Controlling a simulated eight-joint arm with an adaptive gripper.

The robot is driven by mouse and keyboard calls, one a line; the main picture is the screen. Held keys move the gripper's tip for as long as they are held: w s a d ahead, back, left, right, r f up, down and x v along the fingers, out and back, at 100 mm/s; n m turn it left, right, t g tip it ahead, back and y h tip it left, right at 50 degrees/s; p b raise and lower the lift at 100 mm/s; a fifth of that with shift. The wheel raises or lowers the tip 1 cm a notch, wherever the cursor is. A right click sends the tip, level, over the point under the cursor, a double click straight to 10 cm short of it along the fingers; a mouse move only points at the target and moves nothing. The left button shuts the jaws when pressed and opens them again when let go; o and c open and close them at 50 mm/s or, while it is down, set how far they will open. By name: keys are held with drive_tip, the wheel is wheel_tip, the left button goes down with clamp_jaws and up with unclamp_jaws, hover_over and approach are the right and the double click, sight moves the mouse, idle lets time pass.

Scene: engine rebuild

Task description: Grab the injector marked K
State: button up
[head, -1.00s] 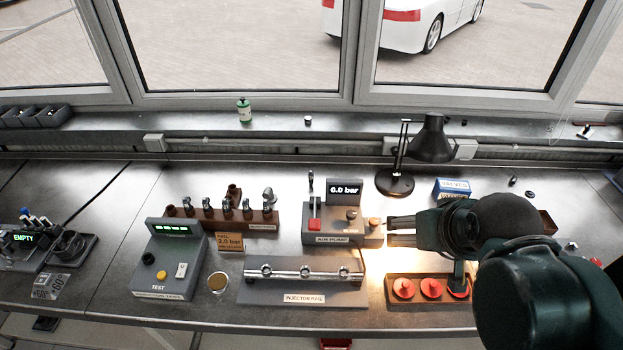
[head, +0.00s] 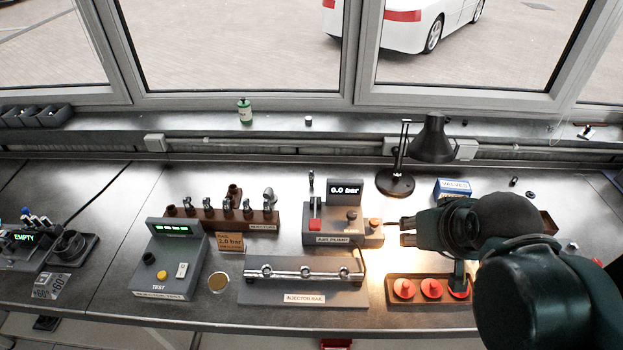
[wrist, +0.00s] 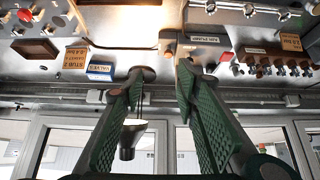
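Several dark injectors (head: 227,207) stand upright in a brown rack (head: 262,227) at the back left of the bench, behind the test unit. No letter K can be read on any of them. In the wrist view, which looks upside down, a row of small upright parts (wrist: 279,67) shows at the right, apart from my fingers. My gripper (head: 402,231) is right of the air pump, well away from the rack. Its two green-padded fingers (wrist: 160,75) are spread with nothing between them in the wrist view.
The air pump (head: 343,237) stands between my gripper and the rack. The injector rail (head: 303,287) lies in front. A black lamp (head: 431,140) stands behind my gripper. A tray with red round parts (head: 418,301) is in front of it. A test unit (head: 170,280) stands front left.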

drive_tip(key=n+g+h, duration=0.3)
drive_tip(key=n+g, duration=0.1)
drive_tip(key=n, duration=2.2)
hover_over(310, 174)
drive_tip(key=s+a, duration=0.2)
drive_tip(key=f, duration=2.2)
drive_tip(key=shift+w+d+f+b, duration=0.15)
drive_tip(key=shift+w+d+b, duration=0.1)
drive_tip(key=shift+b, duration=0.05)
drive_tip(key=shift+w+a+f+n, duration=0.1)
drive_tip(key=shift+a+f+n, duration=0.1)
drive_tip(key=shift+f+n, duration=0.1)
drive_tip(key=shift+f, duration=0.15)
drive_tip(key=shift+x, duration=1.15)
